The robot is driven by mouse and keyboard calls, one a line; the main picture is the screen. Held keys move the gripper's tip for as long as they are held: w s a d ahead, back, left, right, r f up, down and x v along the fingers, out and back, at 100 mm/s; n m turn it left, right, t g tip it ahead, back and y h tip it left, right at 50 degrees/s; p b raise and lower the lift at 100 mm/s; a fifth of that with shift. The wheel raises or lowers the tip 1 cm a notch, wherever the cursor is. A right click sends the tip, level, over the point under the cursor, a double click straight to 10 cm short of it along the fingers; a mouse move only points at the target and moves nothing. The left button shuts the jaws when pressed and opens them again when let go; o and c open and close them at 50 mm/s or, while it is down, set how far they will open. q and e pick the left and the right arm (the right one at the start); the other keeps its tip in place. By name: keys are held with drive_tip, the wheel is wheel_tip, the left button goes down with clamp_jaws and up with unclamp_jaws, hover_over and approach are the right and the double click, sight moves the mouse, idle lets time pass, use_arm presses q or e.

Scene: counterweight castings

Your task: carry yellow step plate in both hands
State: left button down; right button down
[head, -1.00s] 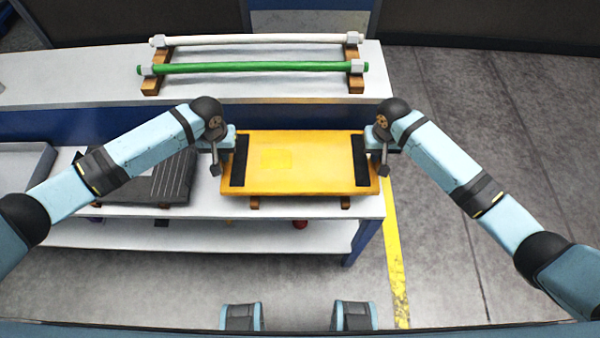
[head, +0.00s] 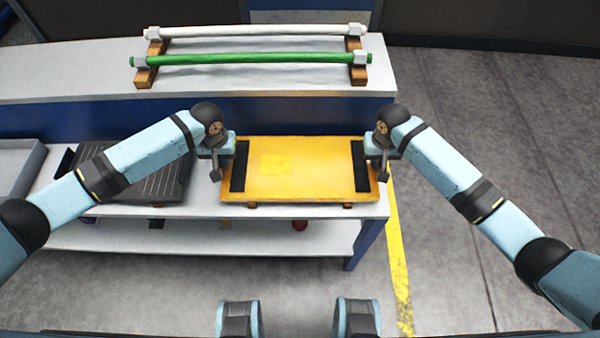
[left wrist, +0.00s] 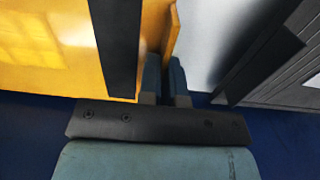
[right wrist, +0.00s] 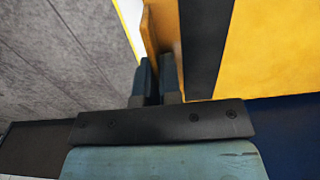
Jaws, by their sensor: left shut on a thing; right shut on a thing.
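The yellow step plate (head: 300,170) has a black strip near each end and lies level over the shelf in the head view. My left gripper (head: 222,158) is shut on its left end. In the left wrist view, the fingers (left wrist: 165,80) straddle an upright yellow flange at the plate's edge. My right gripper (head: 375,158) is shut on the right end. Its fingers (right wrist: 157,80) straddle the matching flange in the right wrist view. Ends of wooden blocks (head: 251,205) show just under the plate's front edge. I cannot tell whether the plate touches them.
A dark grey ribbed plate (head: 140,180) lies on the shelf (head: 300,211) to the left, beside a grey tray (head: 20,165). Behind, a green bar (head: 250,58) and a white bar (head: 250,31) rest on wooden supports. Open floor (head: 470,120) lies to the right.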

use_arm(q)
drive_tip(key=shift+f, duration=0.4)
use_arm(e)
drive_tip(key=shift+f, duration=0.4)
use_arm(q)
drive_tip(key=c, duration=1.3)
unclamp_jaws()
drive_tip(key=shift+r, duration=0.15)
use_arm(e)
drive_tip(key=c, duration=1.3)
unclamp_jaws()
drive_tip(key=shift+r, duration=0.2)
use_arm(q)
drive_tip(key=shift+r, duration=0.1)
use_arm(e)
drive_tip(key=shift+r, duration=0.15)
use_arm(q)
wheel_tip(320, 180, up, 12)
use_arm(e)
wheel_tip(320, 180, up, 12)
drive_tip(key=shift+f, duration=0.2)
